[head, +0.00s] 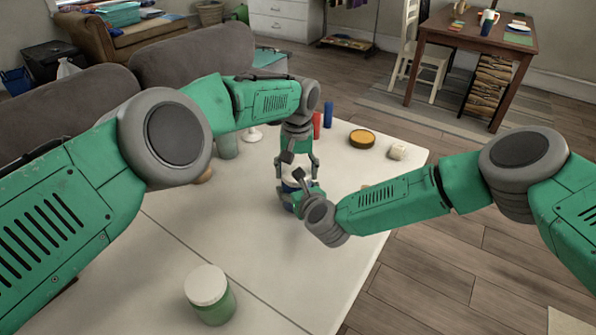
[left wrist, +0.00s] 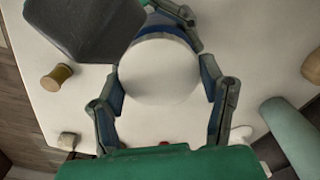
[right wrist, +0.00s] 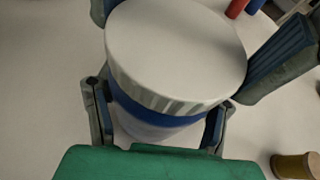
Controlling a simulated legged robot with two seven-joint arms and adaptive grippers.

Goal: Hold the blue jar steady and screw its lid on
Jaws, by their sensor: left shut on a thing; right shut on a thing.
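The blue jar (head: 288,198) stands on the white table, mostly hidden between my grippers in the head view. In the right wrist view its blue band (right wrist: 158,121) shows under a wide white lid (right wrist: 175,50) with a ridged rim. The lid sits level on top of the jar; I cannot tell how tight it is. My left gripper (head: 297,172) reaches down from above and is shut on the lid, which also fills its wrist view (left wrist: 160,72). My right gripper (right wrist: 158,128) comes from the side, low down, and is shut on the jar's body.
A green jar with a white lid (head: 210,295) stands at the table's front. A red cylinder (head: 316,125), a blue cylinder (head: 328,115), a yellow-topped round tin (head: 362,138) and a pale block (head: 397,151) stand at the back right.

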